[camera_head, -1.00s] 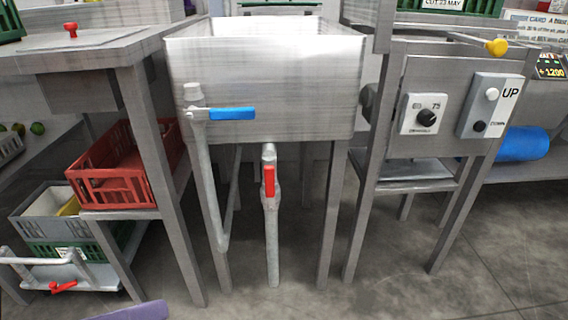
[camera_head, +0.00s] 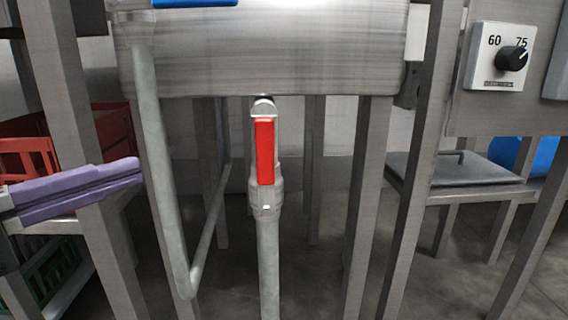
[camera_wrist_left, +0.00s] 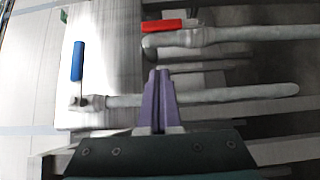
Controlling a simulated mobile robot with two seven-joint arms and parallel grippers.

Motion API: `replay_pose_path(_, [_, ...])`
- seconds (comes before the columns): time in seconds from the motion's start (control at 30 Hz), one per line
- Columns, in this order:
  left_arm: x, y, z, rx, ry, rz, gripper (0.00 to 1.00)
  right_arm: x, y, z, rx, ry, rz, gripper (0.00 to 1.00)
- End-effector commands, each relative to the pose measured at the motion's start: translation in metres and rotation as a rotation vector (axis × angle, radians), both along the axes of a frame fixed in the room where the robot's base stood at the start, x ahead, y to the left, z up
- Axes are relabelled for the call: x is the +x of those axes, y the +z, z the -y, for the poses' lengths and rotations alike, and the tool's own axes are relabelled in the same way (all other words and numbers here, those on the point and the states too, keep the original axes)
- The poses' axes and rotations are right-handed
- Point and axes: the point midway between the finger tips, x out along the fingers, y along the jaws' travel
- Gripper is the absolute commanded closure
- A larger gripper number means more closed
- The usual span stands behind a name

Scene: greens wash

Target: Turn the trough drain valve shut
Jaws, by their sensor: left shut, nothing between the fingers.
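The trough drain valve has a red lever (camera_head: 265,151) on the grey vertical drain pipe (camera_head: 268,245) under the metal trough (camera_head: 270,50). The lever hangs vertical, in line with the pipe. It also shows in the left wrist view (camera_wrist_left: 164,25), beyond my fingertips. My left gripper (camera_head: 139,170) has purple fingers, shut and empty. It points right from the left side, clearly apart from the lever. Its fingers also show in the wrist view (camera_wrist_left: 160,76). My right gripper is not in view.
A bent grey pipe (camera_head: 157,160) hangs from the trough's left between my gripper and the valve. A blue lever (camera_head: 195,2) is above it. Metal legs (camera_head: 370,200) flank the drain. A red crate (camera_head: 115,135) is behind at left. A dial panel (camera_head: 500,55) is at upper right.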

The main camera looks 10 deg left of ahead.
Motion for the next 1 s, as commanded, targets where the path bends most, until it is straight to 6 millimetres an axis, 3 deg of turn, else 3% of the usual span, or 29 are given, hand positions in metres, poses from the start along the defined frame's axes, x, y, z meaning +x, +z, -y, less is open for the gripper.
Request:
replay_pose_path(0.03, [0.007, -0.001, 0.004, -0.006, -0.002, 0.008, 1.0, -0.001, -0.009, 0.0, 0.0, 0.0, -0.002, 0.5])
replay_pose_path(0.2, [0.03, 0.001, 0.017, -0.008, -0.002, 0.01, 1.0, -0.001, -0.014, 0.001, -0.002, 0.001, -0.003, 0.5])
replay_pose_path(0.5, [0.076, 0.003, 0.045, -0.006, -0.004, 0.006, 1.0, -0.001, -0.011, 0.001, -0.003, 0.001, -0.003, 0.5])
replay_pose_path(0.8, [0.082, 0.001, 0.073, -0.002, -0.003, 0.001, 1.0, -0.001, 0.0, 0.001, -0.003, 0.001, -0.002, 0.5])
replay_pose_path(1.0, [0.084, 0.0, 0.079, 0.001, -0.003, 0.002, 1.0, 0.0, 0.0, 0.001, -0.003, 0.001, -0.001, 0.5])
